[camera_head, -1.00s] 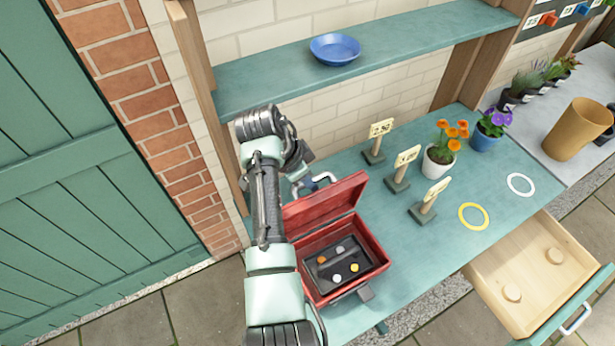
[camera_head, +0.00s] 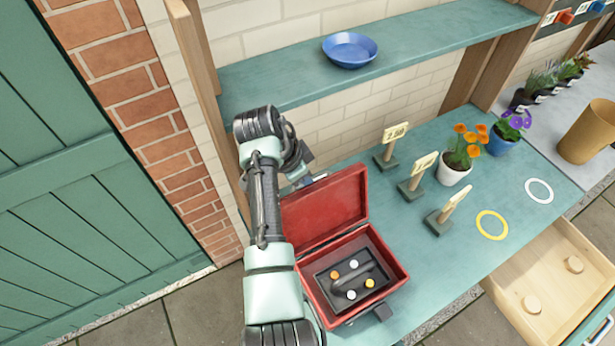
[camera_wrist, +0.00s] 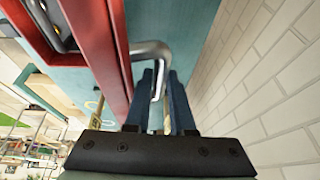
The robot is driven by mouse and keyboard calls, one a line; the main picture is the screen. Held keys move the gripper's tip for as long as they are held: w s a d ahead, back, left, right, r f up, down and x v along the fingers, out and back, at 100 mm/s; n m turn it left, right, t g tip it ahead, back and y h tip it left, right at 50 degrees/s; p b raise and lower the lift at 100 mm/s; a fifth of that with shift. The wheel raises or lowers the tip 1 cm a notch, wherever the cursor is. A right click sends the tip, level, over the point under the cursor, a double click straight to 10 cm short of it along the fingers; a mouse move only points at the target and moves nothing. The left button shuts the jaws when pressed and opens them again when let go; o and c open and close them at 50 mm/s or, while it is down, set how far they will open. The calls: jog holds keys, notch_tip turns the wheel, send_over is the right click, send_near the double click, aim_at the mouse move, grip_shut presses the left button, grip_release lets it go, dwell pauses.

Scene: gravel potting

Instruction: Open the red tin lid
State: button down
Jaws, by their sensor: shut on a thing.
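The red tin (camera_head: 402,285) stands on the green bench with its lid (camera_head: 328,205) raised at the hinge side, inner face showing. A dark tray (camera_head: 325,287) inside holds several small white and orange round pieces around a dark bar. In the wrist view the red lid (camera_wrist: 100,45) fills the upper left, with a bent grey metal handle (camera_wrist: 150,50) on it. My gripper (camera_wrist: 163,85) has its blue fingers closed about this handle. In the head view the fingers are mostly hidden behind the lid and my arm.
Several price signs (camera_head: 410,185) stand right of the tin, with an orange-flowered pot (camera_head: 455,173) and a blue pot (camera_head: 503,140) beyond. A shelf with a blue bowl (camera_head: 350,50) hangs above. An open drawer (camera_head: 545,280) sticks out at right. A brick wall is close behind my gripper.

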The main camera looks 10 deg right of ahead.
jog(key=shift+w+a, duration=0.25)
jog(key=shift+w, duration=0.05)
jog(key=c, duration=0.8)
grip_release()
jog(key=shift+f, duration=0.1)
jog(key=shift+o, duration=0.2)
jog(key=shift+f, duration=0.1)
jog(key=shift+s+f, duration=0.1)
jog(key=b+v, duration=0.2)
jog(key=v, duration=1.1)
jog(key=shift+r, duration=0.45)
jog(key=shift+d, duration=0.1)
